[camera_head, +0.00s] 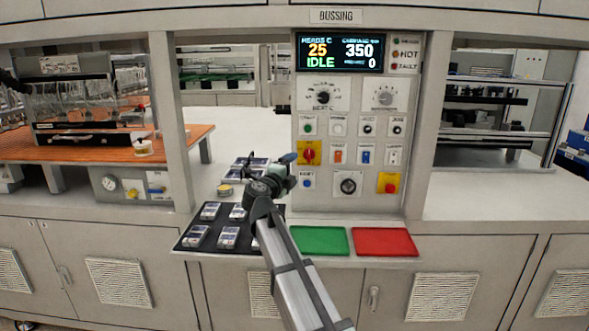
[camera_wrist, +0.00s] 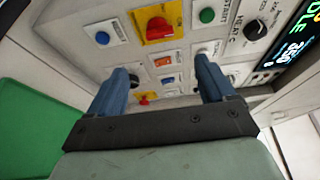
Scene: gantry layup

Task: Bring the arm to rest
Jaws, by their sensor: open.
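My gripper (camera_wrist: 168,85) is open, its two blue fingers well apart in the wrist view with nothing between them. Beyond the fingers is the control panel (camera_wrist: 180,55), with its knobs and buttons. In the head view my arm reaches up from the bottom, and my gripper (camera_head: 290,168) is in front of the lower left part of the control panel (camera_head: 380,220). I cannot tell from these views whether the fingertips touch the panel. The display (camera_head: 340,53) reads IDLE, 25 and 350.
A black mat (camera_head: 185,243) with several small modules lies left of my arm. A green pad (camera_head: 319,241) and a red pad (camera_head: 385,242) lie to its right. A grey post (camera_head: 178,130) and an orange work surface (camera_head: 190,140) stand at left. The counter at right (camera_head: 490,205) is clear.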

